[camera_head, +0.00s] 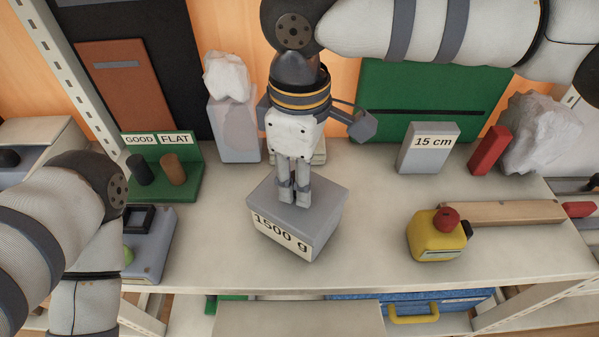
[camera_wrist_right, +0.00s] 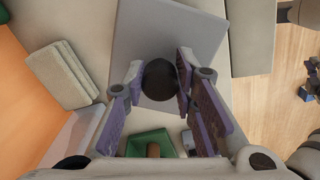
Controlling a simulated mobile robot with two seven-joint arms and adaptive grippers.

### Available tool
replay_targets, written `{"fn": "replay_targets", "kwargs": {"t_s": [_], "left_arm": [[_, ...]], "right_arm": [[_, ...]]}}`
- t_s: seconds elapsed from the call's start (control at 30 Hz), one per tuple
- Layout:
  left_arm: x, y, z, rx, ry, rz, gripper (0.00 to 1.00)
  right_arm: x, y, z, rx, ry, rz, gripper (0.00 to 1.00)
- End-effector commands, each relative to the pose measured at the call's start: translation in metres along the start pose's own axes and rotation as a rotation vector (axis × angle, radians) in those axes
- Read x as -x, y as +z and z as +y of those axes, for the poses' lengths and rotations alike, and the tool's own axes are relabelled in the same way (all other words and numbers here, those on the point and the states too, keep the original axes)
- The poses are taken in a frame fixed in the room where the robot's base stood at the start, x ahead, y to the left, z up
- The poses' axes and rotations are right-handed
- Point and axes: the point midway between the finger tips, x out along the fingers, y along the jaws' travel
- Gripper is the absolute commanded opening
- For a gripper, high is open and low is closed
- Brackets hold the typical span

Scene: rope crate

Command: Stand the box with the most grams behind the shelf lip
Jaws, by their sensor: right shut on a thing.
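A grey box (camera_head: 318,222) with the label "1500 g" is at the middle of the bench, turned at an angle to the front edge. My right gripper (camera_head: 294,190) points down at its top and is shut on its dark round knob. In the right wrist view, the knob (camera_wrist_right: 160,79) sits between the fingers, with the box's grey top (camera_wrist_right: 170,35) behind. I cannot tell whether the box touches the bench. No other gram label is readable, and I cannot make out the shelf lip. My left arm is at the lower left; its gripper is out of view.
A "15 cm" grey block (camera_head: 428,158), a red block (camera_head: 489,150) and a pale rock (camera_head: 540,135) stand back right. A yellow container (camera_head: 436,240) and wooden bar (camera_head: 510,213) lie right. The green GOOD/FLAT stand (camera_head: 190,190) is left. Bench front centre is clear.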

Motion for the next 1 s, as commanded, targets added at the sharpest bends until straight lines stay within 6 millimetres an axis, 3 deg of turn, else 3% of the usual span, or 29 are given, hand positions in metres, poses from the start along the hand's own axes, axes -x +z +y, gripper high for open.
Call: {"fn": "replay_targets", "kwargs": {"t_s": [0.87, 0.9, 1.0], "left_arm": [[-0.0008, 0.0001, 0.0, 0.0, 0.0, -0.002, 0.0], [-0.0008, 0.0001, 0.0, 0.0, 0.0, -0.002, 0.0], [-0.0008, 0.0002, 0.0, 0.0, 0.0, -0.002, 0.0]], "right_arm": [[-0.0073, -0.001, 0.0003, 0.0, 0.002, 0.004, 0.0], [-0.0074, -0.001, 0.0003, 0.0, 0.002, 0.004, 0.3], [-0.0076, -0.0008, 0.0003, 0.0, 0.002, 0.003, 0.49]]}}
